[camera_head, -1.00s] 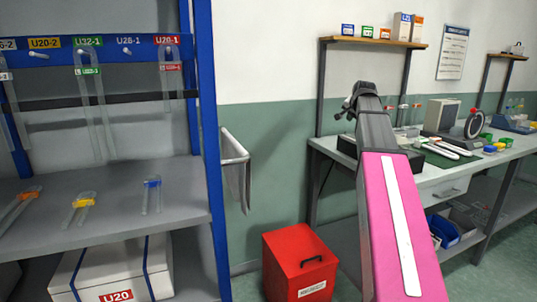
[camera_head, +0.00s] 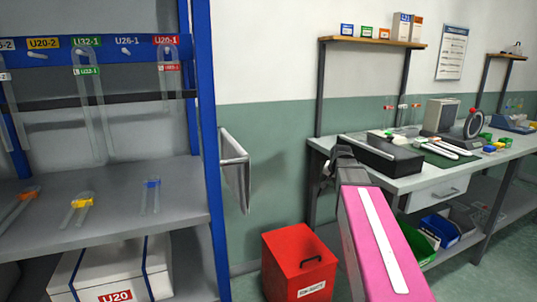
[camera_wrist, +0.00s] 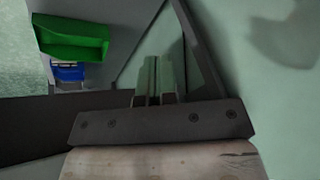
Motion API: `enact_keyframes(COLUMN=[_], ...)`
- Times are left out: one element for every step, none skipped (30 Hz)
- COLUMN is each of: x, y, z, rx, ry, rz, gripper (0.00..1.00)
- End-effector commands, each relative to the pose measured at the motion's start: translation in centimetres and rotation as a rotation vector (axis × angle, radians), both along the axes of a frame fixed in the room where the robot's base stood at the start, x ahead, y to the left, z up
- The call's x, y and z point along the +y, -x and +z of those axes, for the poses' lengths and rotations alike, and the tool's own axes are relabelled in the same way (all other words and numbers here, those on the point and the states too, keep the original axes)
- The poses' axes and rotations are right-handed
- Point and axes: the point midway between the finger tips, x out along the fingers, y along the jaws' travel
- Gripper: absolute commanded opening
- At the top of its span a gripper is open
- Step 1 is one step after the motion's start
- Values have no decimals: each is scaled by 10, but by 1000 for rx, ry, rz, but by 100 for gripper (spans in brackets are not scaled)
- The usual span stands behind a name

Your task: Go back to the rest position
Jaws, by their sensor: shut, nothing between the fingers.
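My gripper shows in the wrist view (camera_wrist: 152,82) with its two fingers together and nothing between them. In the head view my pink arm reaches forward at the right of centre, and its dark end is low in front of the workbench (camera_head: 437,190). The arm end is between the bench and the red bin, below the bench top.
A red bin (camera_head: 300,265) stands on the floor left of my arm. A blue rack (camera_head: 205,150) with hanging tubes is at the left. A black box (camera_head: 382,154) lies on the bench. A green bin (camera_wrist: 72,38) shows below it.

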Motion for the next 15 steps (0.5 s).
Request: enact_keyframes(x=[9,13,17,21,25,30,33,37,41,44,47,52,55,58,61], y=[17,24,34,42,50,60,68,77,88,97,106,118,127,136,149], z=[-23,-34,-49,-60,-71,-84,-95,-104,-117,-127,-136,-148,-157,-165,-176], rx=[33,49,73,88,106,128,145,161,183,200,217,240,256,273,295], ry=[9,17,25,32,37,46,50,56,63,68,74,81,86,90,96], rz=[29,45,67,85,101,125,142,160,183,201,220,242,263,280,304], gripper=[0,0,0,0,0,0,0,0,0,0,0,0,0,0,0])
